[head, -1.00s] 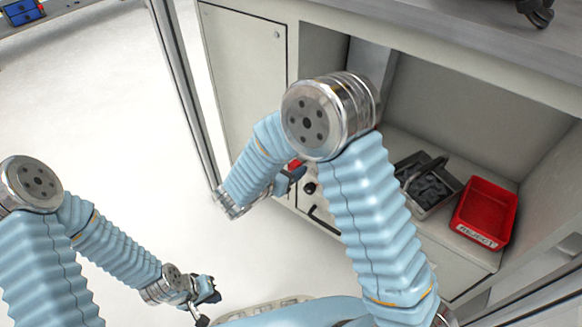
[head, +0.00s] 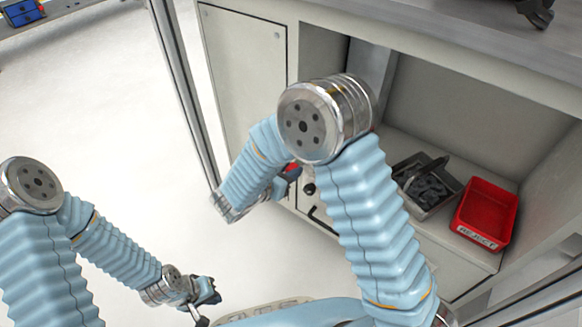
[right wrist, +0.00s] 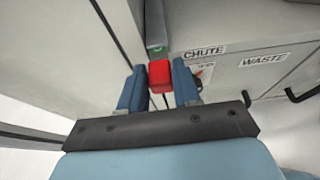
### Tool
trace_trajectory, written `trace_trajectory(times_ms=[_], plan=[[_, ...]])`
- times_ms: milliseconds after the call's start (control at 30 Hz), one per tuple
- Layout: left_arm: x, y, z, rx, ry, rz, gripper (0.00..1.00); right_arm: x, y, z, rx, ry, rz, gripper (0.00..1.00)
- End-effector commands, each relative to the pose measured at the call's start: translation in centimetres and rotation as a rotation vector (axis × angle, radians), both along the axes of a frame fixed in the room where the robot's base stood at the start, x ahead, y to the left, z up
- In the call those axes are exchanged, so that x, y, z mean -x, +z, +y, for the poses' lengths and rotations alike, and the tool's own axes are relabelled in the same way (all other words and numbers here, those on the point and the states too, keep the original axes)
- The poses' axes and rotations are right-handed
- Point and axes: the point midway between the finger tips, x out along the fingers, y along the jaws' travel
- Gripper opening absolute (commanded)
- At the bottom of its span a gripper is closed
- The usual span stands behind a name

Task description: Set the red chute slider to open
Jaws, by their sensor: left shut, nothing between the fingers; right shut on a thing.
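The red chute slider (right wrist: 159,73) is a small red block in the right wrist view, by the cabinet edge below a label reading CHUTE (right wrist: 205,53). A green patch (right wrist: 156,50) shows just above it. My right gripper (right wrist: 159,86) is shut on the slider, with a blue finger on each side. In the head view my right gripper (head: 291,175) is partly hidden behind my own arm, with a bit of red showing beside it. My left gripper (head: 207,292) is shut and empty, low over the floor, away from the cabinet.
A red bin labelled REJECT (head: 484,213) and a grey bin of dark parts (head: 428,186) stand on the cabinet shelf. A drawer labelled WASTE (right wrist: 264,60) is right of the chute panel. A vertical metal post (head: 183,95) stands left of the cabinet. The floor at left is clear.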

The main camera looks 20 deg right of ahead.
Motion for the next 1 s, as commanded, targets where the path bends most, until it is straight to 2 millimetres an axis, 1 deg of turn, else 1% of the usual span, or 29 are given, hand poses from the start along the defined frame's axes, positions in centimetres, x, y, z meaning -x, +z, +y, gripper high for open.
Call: trace_trajectory(times_ms=[33, 100, 200, 300, 533, 567, 700, 733, 1000], plan=[[0.0, -0.1, 0.0, 0.0, 0.0, 0.0, 0.0, 0.6, -0.1, 1.0, 0.001, 0.008, 0.001, 0.0], [0.0, -0.1, 0.0, 0.0, 0.0, 0.0, 0.0, 1.4, 0.0, 2.1, 0.001, 0.008, 0.002, 0.0], [0.0, -0.1, 0.0, 0.0, 0.0, 0.0, 0.0, 2.3, 0.0, 3.1, 0.0, 0.007, 0.001, 0.0], [0.0, -0.1, 0.0, 0.0, 0.0, 0.0, 0.0, 2.7, 0.0, 3.5, -0.001, 0.003, 0.0, 0.0], [0.0, -0.1, 0.0, 0.0, 0.0, 0.0, 0.0, 2.7, 0.0, 3.5, -0.002, 0.002, 0.002, 0.0], [0.0, -0.1, 0.0, 0.0, 0.0, 0.0, 0.0, 2.7, -0.1, 3.5, -0.003, 0.003, 0.002, 0.3], [0.0, -0.1, 0.0, 0.0, 0.0, 0.0, 0.0, 2.7, 0.0, 3.5, -0.001, 0.003, 0.002, 0.52], [0.0, -0.1, 0.0, 0.0, 0.0, 0.0, 0.0, 2.7, 0.0, 3.5, -0.001, 0.003, 0.002, 0.53], [0.0, -0.1, 0.0, 0.0, 0.0, 0.0, 0.0, 2.7, 0.0, 3.5, -0.001, 0.002, 0.001, 0.53]])
